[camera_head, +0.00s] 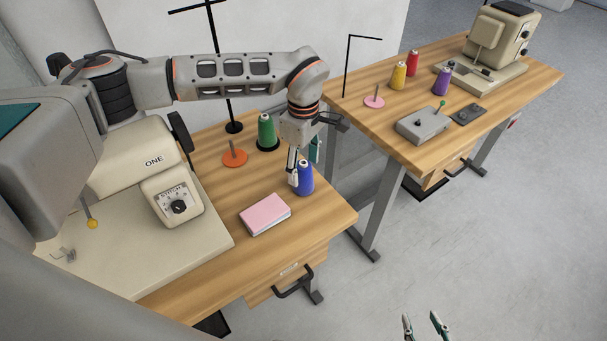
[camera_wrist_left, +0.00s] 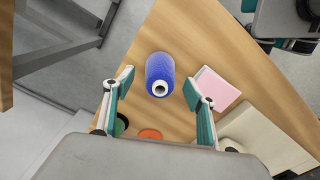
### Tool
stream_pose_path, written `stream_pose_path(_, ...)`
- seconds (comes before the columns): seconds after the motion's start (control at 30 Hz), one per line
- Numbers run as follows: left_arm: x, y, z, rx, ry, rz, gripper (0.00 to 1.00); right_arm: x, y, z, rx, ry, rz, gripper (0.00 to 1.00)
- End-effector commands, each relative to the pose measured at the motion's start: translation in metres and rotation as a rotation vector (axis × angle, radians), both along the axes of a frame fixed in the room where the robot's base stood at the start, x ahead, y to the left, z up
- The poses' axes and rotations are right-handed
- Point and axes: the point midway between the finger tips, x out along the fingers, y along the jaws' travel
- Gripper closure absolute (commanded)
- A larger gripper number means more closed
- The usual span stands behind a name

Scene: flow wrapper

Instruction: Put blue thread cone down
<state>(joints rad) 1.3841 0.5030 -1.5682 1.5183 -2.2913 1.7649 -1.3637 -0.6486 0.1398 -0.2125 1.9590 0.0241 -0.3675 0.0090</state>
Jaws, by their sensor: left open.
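A blue thread cone (camera_head: 305,179) stands upright on the near wooden table (camera_head: 325,213), close to its right edge. My left gripper (camera_head: 304,166) is open just above and around the cone's top. In the left wrist view the blue cone (camera_wrist_left: 160,74) is seen from above, beyond and between the two spread fingertips (camera_wrist_left: 160,92), with space on both sides. Neither finger appears to touch it. My right gripper (camera_head: 425,325) is at the bottom edge of the head view, its fingers apart and empty over the floor.
A pink notepad (camera_head: 265,214) lies beside the cone. A green cone (camera_head: 266,131) and an orange spool stand (camera_head: 235,154) are behind it. A cream sewing machine (camera_head: 120,180) fills the table's left. A second table (camera_head: 430,75) holds several cones and a control box (camera_head: 423,124).

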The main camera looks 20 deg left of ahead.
Motion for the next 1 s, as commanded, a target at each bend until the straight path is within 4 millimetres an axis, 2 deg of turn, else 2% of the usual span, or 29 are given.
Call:
stream_pose_path(0.03, 0.001, 0.0, 0.013, 0.001, -0.004, 0.0, 0.44, 0.0, 0.0, 0.0, 0.0, 0.0, 0.0, 0.6)
stream_pose_path(0.2, 0.001, 0.0, 0.046, 0.001, -0.002, 0.0, 0.44, 0.0, 0.0, 0.0, 0.0, -0.001, 0.0, 0.6)
stream_pose_path(0.4, 0.0, 0.0, 0.069, 0.001, 0.0, 0.0, 0.44, 0.001, 0.0, 0.001, 0.001, -0.003, 0.0, 0.6)
stream_pose_path(0.57, -0.001, 0.0, 0.075, 0.0, 0.001, 0.0, 0.44, 0.001, 0.0, 0.002, 0.001, -0.004, 0.0, 0.6)
stream_pose_path(1.0, -0.001, 0.0, 0.075, 0.0, 0.001, 0.0, 0.44, 0.001, 0.0, 0.002, 0.001, -0.004, 0.0, 0.6)
